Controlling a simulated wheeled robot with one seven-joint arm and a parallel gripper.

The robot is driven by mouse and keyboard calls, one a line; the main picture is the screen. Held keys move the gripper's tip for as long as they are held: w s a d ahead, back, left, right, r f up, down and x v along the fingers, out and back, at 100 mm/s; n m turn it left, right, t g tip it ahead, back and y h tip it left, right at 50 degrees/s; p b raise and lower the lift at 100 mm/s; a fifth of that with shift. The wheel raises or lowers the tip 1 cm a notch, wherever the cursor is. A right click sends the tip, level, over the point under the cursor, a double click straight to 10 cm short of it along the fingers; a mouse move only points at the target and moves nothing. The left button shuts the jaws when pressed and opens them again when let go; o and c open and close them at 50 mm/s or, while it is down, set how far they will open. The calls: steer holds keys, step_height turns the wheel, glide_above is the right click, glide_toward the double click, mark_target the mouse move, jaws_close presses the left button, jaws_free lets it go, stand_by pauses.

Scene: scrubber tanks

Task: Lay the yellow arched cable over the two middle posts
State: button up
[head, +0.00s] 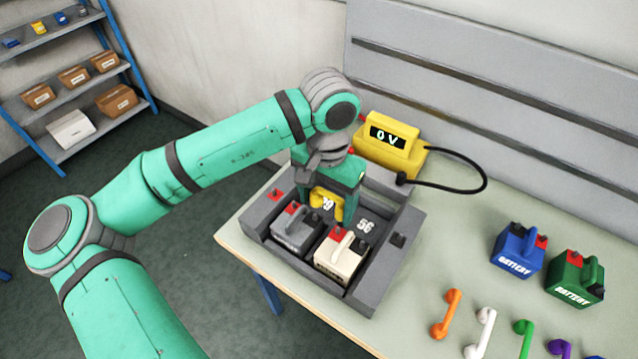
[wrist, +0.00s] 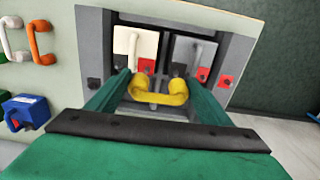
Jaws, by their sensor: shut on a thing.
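The yellow arched cable (head: 327,203) is held in my gripper (head: 329,190), above the back part of the grey tray. In the wrist view the cable (wrist: 160,97) lies crosswise between the two green fingers, which are shut on it. A grey battery (head: 297,232) and a cream battery (head: 341,256) sit side by side in the tray (head: 375,285). In the wrist view the middle posts, the cream battery's red post (wrist: 147,66) and the grey battery's black post (wrist: 180,70), show just beyond the cable ends. Whether the cable touches them I cannot tell.
A yellow meter (head: 390,145) reading "0 V" stands behind the tray, with a black lead to the right. A blue battery (head: 517,252) and a green battery (head: 575,279) stand at the right. Several coloured cables, including an orange one (head: 446,314), lie along the front right.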

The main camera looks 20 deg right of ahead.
steer(key=shift+w+a+f, duration=0.1)
steer(key=shift+w+f, duration=0.05)
steer(key=shift+f, duration=1)
steer(key=shift+w+f, duration=0.15)
steer(key=shift+f, duration=1)
steer(key=shift+f, duration=0.6)
steer(key=shift+f, duration=0.45)
steer(key=shift+f, duration=0.45)
